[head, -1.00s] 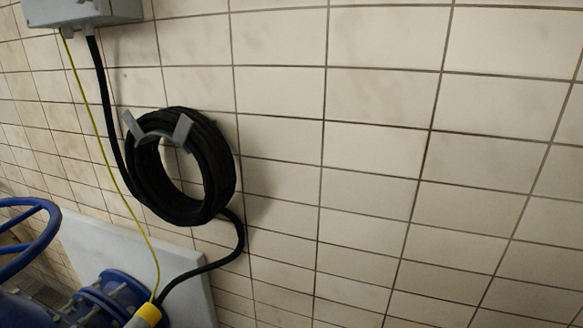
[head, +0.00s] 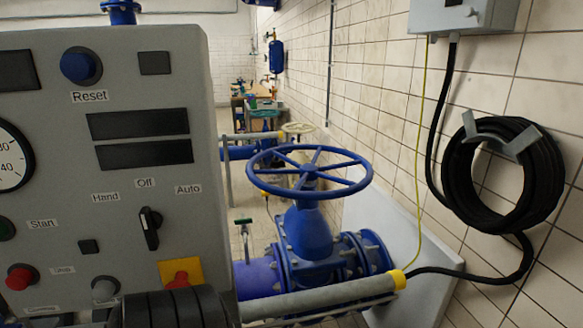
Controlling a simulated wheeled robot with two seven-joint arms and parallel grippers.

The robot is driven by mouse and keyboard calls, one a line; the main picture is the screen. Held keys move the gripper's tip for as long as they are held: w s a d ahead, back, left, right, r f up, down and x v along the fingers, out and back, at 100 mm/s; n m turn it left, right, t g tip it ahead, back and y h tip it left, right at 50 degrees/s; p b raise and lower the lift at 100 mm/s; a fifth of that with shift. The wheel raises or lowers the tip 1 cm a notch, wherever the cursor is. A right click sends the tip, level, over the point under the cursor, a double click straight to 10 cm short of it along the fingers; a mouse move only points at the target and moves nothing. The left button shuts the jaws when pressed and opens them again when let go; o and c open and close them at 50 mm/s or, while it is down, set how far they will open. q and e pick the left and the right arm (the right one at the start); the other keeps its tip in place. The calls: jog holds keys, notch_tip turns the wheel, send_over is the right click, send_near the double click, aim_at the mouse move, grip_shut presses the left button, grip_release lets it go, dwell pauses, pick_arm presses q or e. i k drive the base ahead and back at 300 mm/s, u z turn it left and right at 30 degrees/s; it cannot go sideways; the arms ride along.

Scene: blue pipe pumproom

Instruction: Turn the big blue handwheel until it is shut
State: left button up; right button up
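The big blue handwheel (head: 309,172) is right of centre in the head view. It lies roughly level, with several spokes meeting at a hub. It sits on top of a blue valve body (head: 307,232) with a bolted flange on a blue pipe (head: 257,278). Nothing touches the wheel in this view. The frame does not show how far the valve is turned. Neither of my grippers is in view.
A grey control panel (head: 130,225) with buttons and a rotary switch fills the left. A grey tube (head: 320,297) with a yellow end crosses in front of the valve. A coiled black hose (head: 468,185) hangs on the tiled right wall. A smaller pale handwheel (head: 298,128) stands behind.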

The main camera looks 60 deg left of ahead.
aim_at(308, 171)
jog(key=u, duration=0.25)
jog(key=i, duration=0.35)
jog(key=u, duration=1.25)
jog(key=i, duration=0.35)
jog(key=u, duration=2)
